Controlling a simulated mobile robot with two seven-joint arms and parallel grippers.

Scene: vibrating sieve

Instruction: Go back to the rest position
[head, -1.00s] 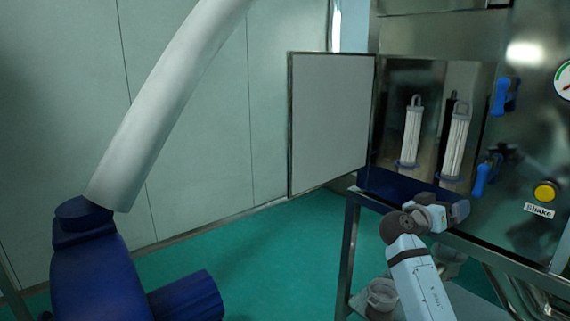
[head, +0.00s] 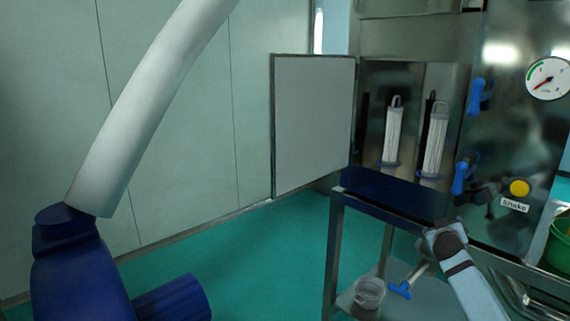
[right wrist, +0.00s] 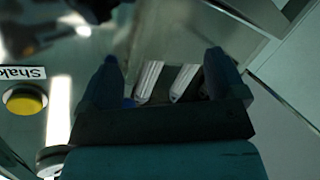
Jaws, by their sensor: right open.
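My right arm (head: 465,265) comes in from the bottom right of the head view, in front of the steel cabinet; its gripper cannot be made out there. In the right wrist view my right gripper (right wrist: 162,68) is open, its two dark fingers apart. Two white ribbed cylinders (right wrist: 168,82) show beyond the fingers, with nothing seen held.
The steel cabinet (head: 515,130) has its door (head: 313,125) open, white ribbed cylinders (head: 393,133) inside, blue latches and a yellow Shake button (head: 520,188). A clear jar (head: 369,292) and blue-handled tool (head: 402,289) are below. Green floor (head: 250,260) is clear.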

